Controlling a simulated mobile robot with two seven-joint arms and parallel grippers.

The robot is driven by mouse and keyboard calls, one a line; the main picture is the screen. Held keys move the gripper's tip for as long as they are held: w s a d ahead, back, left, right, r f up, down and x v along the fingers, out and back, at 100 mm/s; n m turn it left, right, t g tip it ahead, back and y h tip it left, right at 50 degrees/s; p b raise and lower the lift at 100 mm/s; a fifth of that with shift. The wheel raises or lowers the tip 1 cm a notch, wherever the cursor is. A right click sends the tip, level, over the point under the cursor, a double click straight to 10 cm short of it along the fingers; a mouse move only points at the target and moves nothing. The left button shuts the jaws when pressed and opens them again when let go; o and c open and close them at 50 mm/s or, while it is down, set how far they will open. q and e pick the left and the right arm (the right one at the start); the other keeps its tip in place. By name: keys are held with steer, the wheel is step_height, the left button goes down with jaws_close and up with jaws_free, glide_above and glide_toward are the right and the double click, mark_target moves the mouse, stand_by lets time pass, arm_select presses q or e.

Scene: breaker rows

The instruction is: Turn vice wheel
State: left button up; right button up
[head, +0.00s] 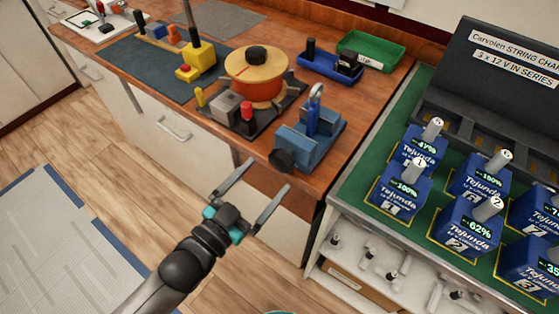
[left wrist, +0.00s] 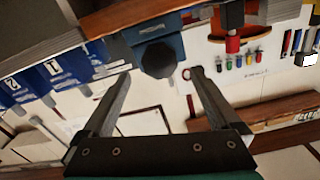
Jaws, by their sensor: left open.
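The blue vice (head: 318,132) sits at the front right corner of the wooden bench, with a blue clamp-like piece upright at its top. Its dark faceted wheel (head: 281,160) faces out over the bench's front edge. My left gripper (head: 270,174) is open and empty in front of the wheel, fingers pointing toward it. In the left wrist view the wheel (left wrist: 160,60) shows between and beyond the two fingertips, with no visible contact. The vice body (left wrist: 152,27) is partly seen behind it. My right gripper is not in view.
A blue tray (head: 330,68) and green tray (head: 371,50) lie behind. Right is a green-topped bench (head: 362,178) with several blue batteries. The floor in front is clear.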

mark_target(277, 165)
arm_select(q)
steer(key=shift+x, duration=2.95)
steer(key=shift+c, duration=0.4)
steer(key=c, duration=1.3)
steer(key=n+p, duration=0.2)
steer(key=n, duration=0.1)
steer(key=shift+a+r, duration=0.1)
steer(key=shift+r, duration=0.1)
steer(key=shift+f+n+p, duration=0.2)
steer(key=shift+n+p, duration=0.1)
steer(key=shift+n, duration=0.8)
steer(key=o, duration=1.4)
